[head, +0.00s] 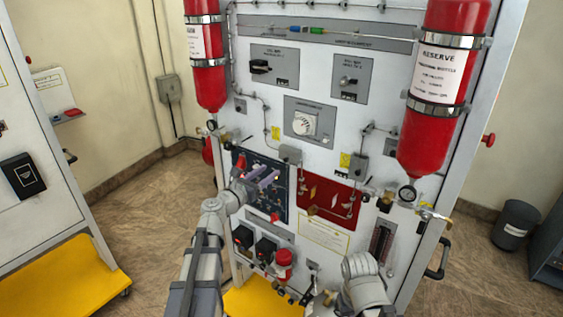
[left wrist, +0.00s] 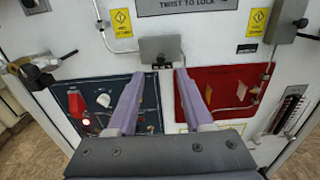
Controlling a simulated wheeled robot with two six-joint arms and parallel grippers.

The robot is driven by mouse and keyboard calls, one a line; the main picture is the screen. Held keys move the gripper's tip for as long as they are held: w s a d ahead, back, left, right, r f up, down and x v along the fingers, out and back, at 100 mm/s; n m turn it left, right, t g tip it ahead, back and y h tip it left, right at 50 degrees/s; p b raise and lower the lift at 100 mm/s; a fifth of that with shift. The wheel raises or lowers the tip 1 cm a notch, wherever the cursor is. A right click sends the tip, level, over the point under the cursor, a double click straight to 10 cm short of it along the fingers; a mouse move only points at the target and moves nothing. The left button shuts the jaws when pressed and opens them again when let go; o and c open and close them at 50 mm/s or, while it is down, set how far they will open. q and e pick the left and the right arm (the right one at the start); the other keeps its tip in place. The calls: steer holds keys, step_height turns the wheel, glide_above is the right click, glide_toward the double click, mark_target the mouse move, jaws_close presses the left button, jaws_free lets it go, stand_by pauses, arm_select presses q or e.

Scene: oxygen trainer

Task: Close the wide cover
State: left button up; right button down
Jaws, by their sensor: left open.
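No part is plainly marked as the wide cover, so I cannot tell for sure which it is. The dark blue panel (head: 280,208) carries a raised red part (head: 239,164) at its upper left and another red part (head: 275,217) lower down. In the left wrist view a red part (left wrist: 76,103) stands out from the blue panel, left of my fingers. A grey box-like plate (left wrist: 160,48) sits just beyond the fingertips. My left gripper (head: 265,177) is open and empty in front of the blue panel; its purple fingers also show in the left wrist view (left wrist: 159,80). My right arm shows low; its jaws are unclear.
A red panel (head: 322,192) with thin pipes lies right of the blue one. Red cylinders (head: 205,75) and (head: 432,150) flank the board. Gauges and valves (head: 407,193) stick out below the right cylinder. A dark bin (head: 515,222) stands on the floor at right.

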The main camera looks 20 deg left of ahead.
mark_target(285, 159)
arm_select(q)
steer(key=x, duration=0.7)
steer(key=shift+w+d, duration=0.1)
steer(key=shift+w, duration=0.2)
steer(key=shift+s, duration=0.1)
jaws_close()
